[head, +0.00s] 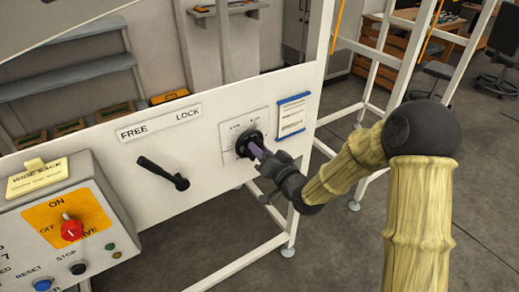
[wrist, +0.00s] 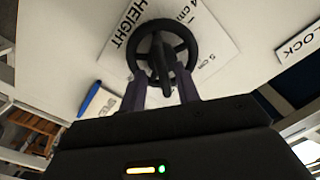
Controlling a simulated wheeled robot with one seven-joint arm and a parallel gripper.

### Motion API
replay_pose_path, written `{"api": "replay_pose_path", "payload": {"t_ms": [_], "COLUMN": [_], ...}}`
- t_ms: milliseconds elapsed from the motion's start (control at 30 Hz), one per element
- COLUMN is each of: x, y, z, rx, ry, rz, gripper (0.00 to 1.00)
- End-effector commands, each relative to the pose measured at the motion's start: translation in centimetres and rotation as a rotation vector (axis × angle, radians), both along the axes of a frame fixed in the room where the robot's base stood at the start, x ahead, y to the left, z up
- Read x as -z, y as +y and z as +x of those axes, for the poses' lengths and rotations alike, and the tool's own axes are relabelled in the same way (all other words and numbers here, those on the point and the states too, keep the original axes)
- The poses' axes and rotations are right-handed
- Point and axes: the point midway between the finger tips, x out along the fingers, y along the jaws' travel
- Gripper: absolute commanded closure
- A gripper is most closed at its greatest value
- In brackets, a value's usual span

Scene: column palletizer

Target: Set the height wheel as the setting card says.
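The black height wheel (head: 244,139) is mounted on a white scale plate (head: 231,125) on the machine's front panel. In the wrist view the wheel (wrist: 183,33) shows its rim, spokes and a bar pointing toward me; the plate (wrist: 125,17) reads HEIGHT with cm marks. My gripper (head: 259,151) is at the wheel. In the wrist view its two fingers (wrist: 162,85) stand apart at the wheel's near rim, either side of the bar, with visible gaps. A blue-edged card (head: 293,115) hangs right of the wheel; its writing is too small to read.
Left of the wheel are a black lever (head: 163,173) under a FREE/LOCK label (head: 160,122) and a control box (head: 60,225) with a red switch (head: 71,229) and a yellow WIDE SACK card (head: 37,180). White frame posts stand to the right, near my arm.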

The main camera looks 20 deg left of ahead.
Motion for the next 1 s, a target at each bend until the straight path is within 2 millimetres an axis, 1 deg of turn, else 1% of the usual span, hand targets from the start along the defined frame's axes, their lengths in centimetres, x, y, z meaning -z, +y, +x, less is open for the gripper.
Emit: {"api": "replay_pose_path", "payload": {"t_ms": [100, 133, 200, 267, 300, 400, 433, 767, 1000], "x": [0.03, 0.02, 0.03, 0.04, 0.04, 0.09, 0.1, 0.46, 0.73], "y": [0.23, 0.36, 0.67, 0.84, 0.88, 0.83, 0.07, 0.27, 0.27], "z": [-0.16, -0.23, -0.44, -0.54, -0.58, -0.57, -0.19, -0.33, -0.4], "rx": [-0.005, -0.006, -0.013, -0.016, -0.017, -0.018, -0.005, -0.01, -0.01], "ry": [0.0, 0.0, 0.0, 0.0, 0.001, 0.001, 0.001, -0.025, -0.114], "rz": [0.0, 0.0, 0.0, 0.0, -0.001, -0.001, -0.002, -0.03, -0.107], "gripper": [0.68, 0.7, 0.84, 0.96, 1.0, 1.0, 1.0, 1.0, 1.0]}}
